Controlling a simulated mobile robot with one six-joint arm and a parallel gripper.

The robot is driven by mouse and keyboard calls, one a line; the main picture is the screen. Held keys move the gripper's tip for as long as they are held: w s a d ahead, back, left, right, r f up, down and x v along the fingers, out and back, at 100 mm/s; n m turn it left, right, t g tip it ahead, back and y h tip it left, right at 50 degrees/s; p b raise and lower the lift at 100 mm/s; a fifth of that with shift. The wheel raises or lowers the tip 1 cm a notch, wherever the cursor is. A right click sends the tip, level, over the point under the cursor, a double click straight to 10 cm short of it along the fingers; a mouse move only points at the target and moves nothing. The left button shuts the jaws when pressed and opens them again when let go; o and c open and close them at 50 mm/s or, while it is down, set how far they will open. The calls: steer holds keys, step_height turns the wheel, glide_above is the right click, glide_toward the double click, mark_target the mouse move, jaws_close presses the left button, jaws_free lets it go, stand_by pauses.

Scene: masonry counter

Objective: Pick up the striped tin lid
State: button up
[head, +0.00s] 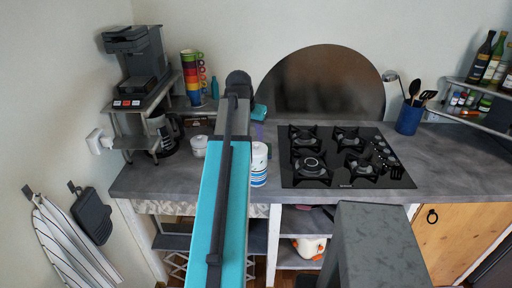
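A striped tin (259,180) stands upright on the grey counter, just left of the hob. Its lower body has blue and white bands. Its white top, where the lid (259,149) sits, faces up. My arm crosses in front and hides the tin's left edge. My gripper is mostly hidden behind my arm; only a small teal and purple part shows above and behind the tin. Its fingers cannot be made out, and I cannot tell whether they touch the lid.
A black gas hob (340,157) fills the counter's middle. A small white pot (199,147) and a glass coffee pot (166,136) stand left. A coffee machine (140,62) sits on a metal rack beside stacked coloured cups (193,78). A blue utensil pot (408,119) stands right.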

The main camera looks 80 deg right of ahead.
mark_target(256, 143)
steer(key=shift+f, duration=0.1)
steer(key=shift+p+x, duration=1.35)
steer(key=shift+x, duration=1.1)
steer(key=shift+c, duration=0.4)
jaws_close()
